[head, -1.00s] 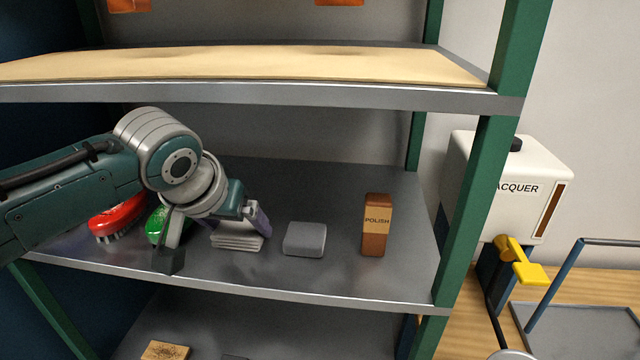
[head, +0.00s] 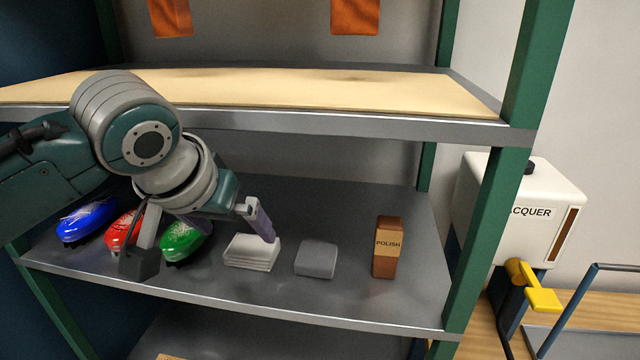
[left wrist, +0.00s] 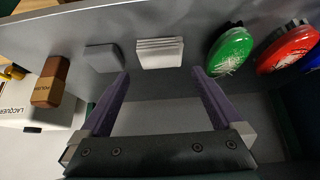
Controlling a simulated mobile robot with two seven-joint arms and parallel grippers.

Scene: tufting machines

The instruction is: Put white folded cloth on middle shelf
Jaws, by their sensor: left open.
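The white folded cloth (head: 250,254) lies flat as a small layered stack on the grey middle shelf (head: 345,294), between the green brush and a grey block. It also shows in the left wrist view (left wrist: 160,52), ahead of the gap between my fingers. My left gripper (left wrist: 161,82) is open and empty, its two purple fingers spread wide with nothing between them. My right gripper is not in view.
Blue (head: 86,222), red (head: 124,230) and green (head: 186,241) brushes stand left of the cloth. A grey block (head: 316,259) and a brown polish box (head: 388,247) stand to its right. A green post (head: 490,220) bounds the right side.

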